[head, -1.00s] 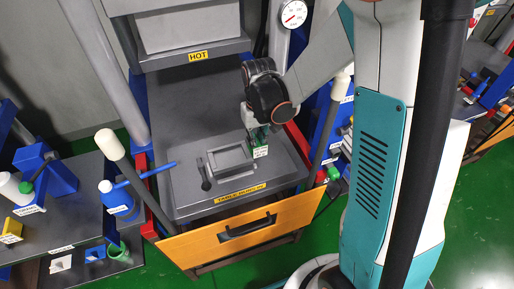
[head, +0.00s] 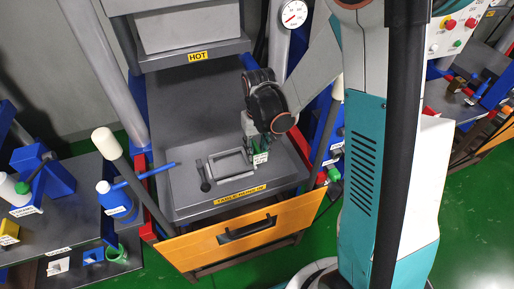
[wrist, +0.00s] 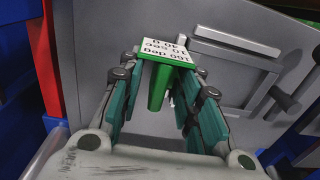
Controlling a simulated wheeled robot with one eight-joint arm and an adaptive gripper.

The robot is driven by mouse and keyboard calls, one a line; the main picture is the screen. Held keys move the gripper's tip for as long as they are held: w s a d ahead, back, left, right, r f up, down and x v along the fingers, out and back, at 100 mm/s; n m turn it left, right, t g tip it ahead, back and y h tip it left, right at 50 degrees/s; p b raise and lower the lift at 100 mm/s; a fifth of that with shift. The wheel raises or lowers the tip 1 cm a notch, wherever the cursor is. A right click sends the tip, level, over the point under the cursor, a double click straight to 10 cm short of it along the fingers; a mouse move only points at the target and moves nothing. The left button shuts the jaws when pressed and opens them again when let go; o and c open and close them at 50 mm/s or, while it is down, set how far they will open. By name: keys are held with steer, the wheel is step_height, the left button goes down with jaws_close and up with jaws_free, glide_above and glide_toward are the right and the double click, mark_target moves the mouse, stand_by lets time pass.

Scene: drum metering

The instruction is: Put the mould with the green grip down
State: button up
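The green grip (wrist: 158,88) shows between my gripper's fingers in the wrist view, with a white label reading deg, sec and g above it. In the head view the label (head: 261,158) hangs just below my gripper (head: 257,141), at the right side of an empty-looking grey frame (head: 232,178). My gripper (wrist: 166,72) has a finger close on each side of the green piece and appears shut on it. The mould's body is mostly hidden, and I cannot tell whether it touches the table (head: 184,202).
The grey frame has a dark handle (head: 205,182) at its left. The table has an orange front panel (head: 190,248) and red side edges. The hot press (head: 190,30) stands behind. A blue bottle (head: 115,200) stands on the left bench. The table's back left is clear.

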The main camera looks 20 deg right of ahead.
steer(key=shift+r, duration=0.15)
step_height(320, 180, up, 12)
steer(key=p, duration=0.4)
steer(key=s+r+t, duration=0.7)
steer(key=s+r, duration=0.5)
steer(key=s, duration=0.3)
steer(key=shift+b, duration=0.3)
step_height(320, 180, down, 5)
steer(key=b, duration=0.5)
steer(key=shift+f, duration=0.1)
